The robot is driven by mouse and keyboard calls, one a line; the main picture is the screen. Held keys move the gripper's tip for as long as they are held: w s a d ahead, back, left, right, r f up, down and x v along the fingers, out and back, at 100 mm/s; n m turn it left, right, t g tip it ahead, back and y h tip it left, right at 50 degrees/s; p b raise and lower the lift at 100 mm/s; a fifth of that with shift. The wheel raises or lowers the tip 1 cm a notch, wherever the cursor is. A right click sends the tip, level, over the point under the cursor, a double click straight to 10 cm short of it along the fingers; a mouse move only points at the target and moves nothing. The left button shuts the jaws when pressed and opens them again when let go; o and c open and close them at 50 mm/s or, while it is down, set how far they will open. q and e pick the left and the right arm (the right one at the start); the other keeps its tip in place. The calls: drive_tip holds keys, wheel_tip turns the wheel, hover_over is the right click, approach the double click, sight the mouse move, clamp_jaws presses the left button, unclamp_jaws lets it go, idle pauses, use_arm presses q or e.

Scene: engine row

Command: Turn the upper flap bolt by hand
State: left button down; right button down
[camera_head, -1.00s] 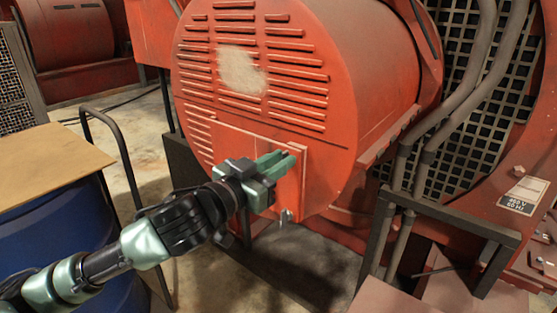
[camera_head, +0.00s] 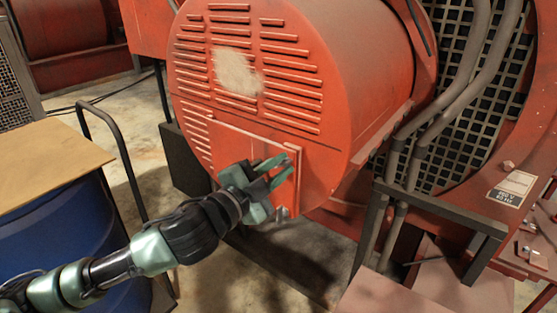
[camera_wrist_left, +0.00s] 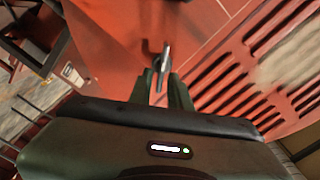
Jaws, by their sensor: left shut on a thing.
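The red flap (camera_head: 228,150) is a flat panel on the lower front of the big red drum housing (camera_head: 330,165). My left gripper (camera_head: 282,168) is at the flap's right edge, fingers nearly together. In the left wrist view its green fingers (camera_wrist_left: 161,88) are shut on the upper flap bolt (camera_wrist_left: 165,56), a small grey metal bolt whose end shows between the fingertips. In the head view the fingers hide this bolt. A lower bolt (camera_head: 282,213) hangs at the flap's bottom right corner, just below the gripper, and shows light grey in the wrist view (camera_wrist_left: 70,72). My right gripper is out of view.
A blue barrel (camera_head: 60,235) with a wooden board (camera_head: 45,160) on top stands at the left beside a dark rail (camera_head: 118,150). A dark metal frame (camera_head: 440,215) and grey pipes (camera_head: 450,90) stand right of the drum. Floor (camera_head: 215,275) shows below the drum.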

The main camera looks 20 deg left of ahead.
use_arm(q)
drive_tip(key=m+p, duration=0.1)
drive_tip(key=m, duration=0.2)
drive_tip(key=f+m+p, duration=0.1)
drive_tip(key=m, duration=0.2)
drive_tip(key=shift+d, duration=0.15)
drive_tip(key=m+p, duration=0.3)
drive_tip(key=m, duration=0.3)
drive_tip(key=a+f+m+p, duration=0.1)
drive_tip(key=m+p, duration=0.2)
drive_tip(key=m, duration=0.3)
drive_tip(key=m+p, duration=0.2)
drive_tip(key=m, duration=0.4)
drive_tip(key=shift+a+f+m+p, duration=0.2)
drive_tip(key=shift+f+m+p, duration=0.1)
drive_tip(key=shift+f+p, duration=0.1)
drive_tip(key=c, duration=1.6)
unclamp_jaws()
drive_tip(key=shift+w+r, duration=0.1)
drive_tip(key=shift+w, duration=0.05)
